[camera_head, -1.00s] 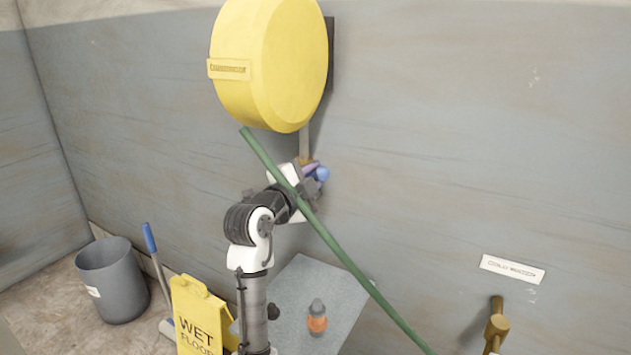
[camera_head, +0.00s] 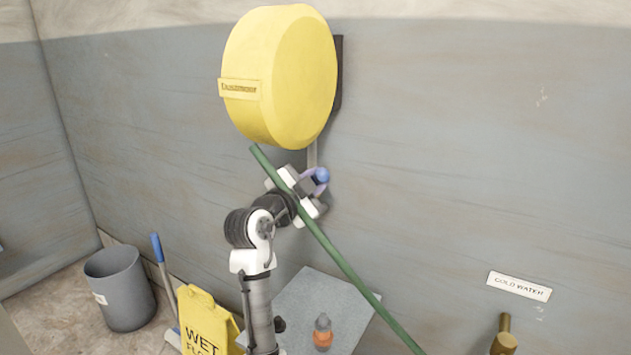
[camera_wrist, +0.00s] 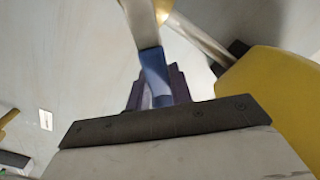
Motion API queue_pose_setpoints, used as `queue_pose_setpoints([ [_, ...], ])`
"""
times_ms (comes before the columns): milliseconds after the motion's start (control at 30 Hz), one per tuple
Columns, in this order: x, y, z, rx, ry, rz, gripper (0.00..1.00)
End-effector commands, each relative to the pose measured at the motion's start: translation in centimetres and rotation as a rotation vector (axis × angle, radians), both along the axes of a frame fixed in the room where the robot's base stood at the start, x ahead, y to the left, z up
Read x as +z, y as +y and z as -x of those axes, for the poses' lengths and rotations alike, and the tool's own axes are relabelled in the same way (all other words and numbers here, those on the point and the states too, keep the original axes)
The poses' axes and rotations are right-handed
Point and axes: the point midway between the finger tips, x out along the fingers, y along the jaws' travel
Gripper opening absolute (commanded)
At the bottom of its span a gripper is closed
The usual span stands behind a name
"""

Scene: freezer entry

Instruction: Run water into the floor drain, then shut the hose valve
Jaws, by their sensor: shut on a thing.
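A yellow hose reel (camera_head: 285,75) hangs on the wall; its yellow side also shows in the wrist view (camera_wrist: 275,95). A green hose (camera_head: 335,255) runs diagonally from below the reel to the lower right, passing in front of my gripper. My gripper (camera_head: 315,187) is just below the reel, at a blue-ended lever (camera_head: 322,175). In the wrist view, my gripper (camera_wrist: 157,95) is shut on the lever's blue grip (camera_wrist: 153,65), which continues into a flat grey metal bar. The hose's lower end and the floor drain are not in view.
A brass tap (camera_head: 504,338) stands below a "COLD WATER" sign (camera_head: 519,286) at lower right. A grey bin (camera_head: 120,290), a blue-handled tool (camera_head: 160,260), a yellow wet-floor sign (camera_head: 205,325) and a grey surface with an orange-banded bottle (camera_head: 323,335) are below.

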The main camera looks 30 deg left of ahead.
Motion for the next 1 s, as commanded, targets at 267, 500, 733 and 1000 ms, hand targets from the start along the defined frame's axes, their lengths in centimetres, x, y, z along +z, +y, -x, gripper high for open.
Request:
queue_pose_setpoints([
  [267, -0.1, 0.1, 0.0, 0.002, 0.001, 0.0, 0.41],
  [500, 0.0, 0.0, 0.0, 0.001, 0.001, -0.001, 0.44],
  [733, -0.2, 0.0, 1.6, 0.003, 0.0, -0.001, 0.44],
  [1000, -0.2, -0.3, 7.6, 0.005, -0.002, -0.002, 0.44],
])
